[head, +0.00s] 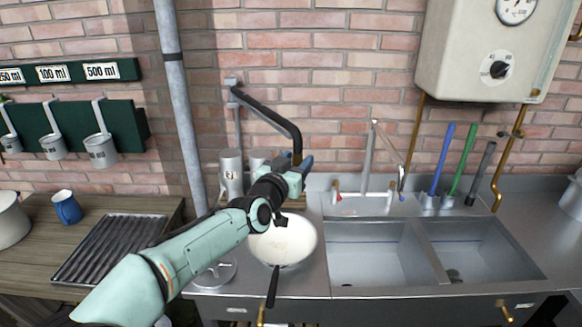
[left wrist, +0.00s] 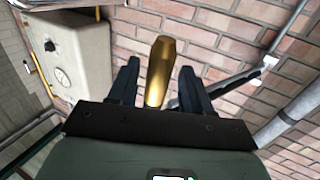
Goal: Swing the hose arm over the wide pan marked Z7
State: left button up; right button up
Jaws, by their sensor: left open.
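The hose arm (head: 272,115) is a black bent pipe on a wall bracket above the counter. Its outer end hangs behind my left gripper (head: 298,167) in the head view. In the left wrist view, its brass end (left wrist: 161,72) stands between the two open fingers of my left gripper (left wrist: 160,80); I cannot tell whether they touch it. A wide cream pan (head: 290,242) with a black handle sits on the metal counter below, partly covered by my left arm. No Z7 mark is readable on it. My right gripper is not in view.
A double sink (head: 368,250) with a tap lies to the right. Grey canisters (head: 231,172) stand behind my arm. A vertical pipe (head: 178,100) runs left of the hose arm. A boiler (head: 478,55) hangs at upper right.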

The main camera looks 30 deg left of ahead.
pick_arm(q)
jog(key=s+d+b, duration=0.1)
jog(key=s+b, duration=0.1)
jog(key=s, duration=1.1)
jog(key=shift+d, duration=0.4)
jog(key=shift+s, duration=0.1)
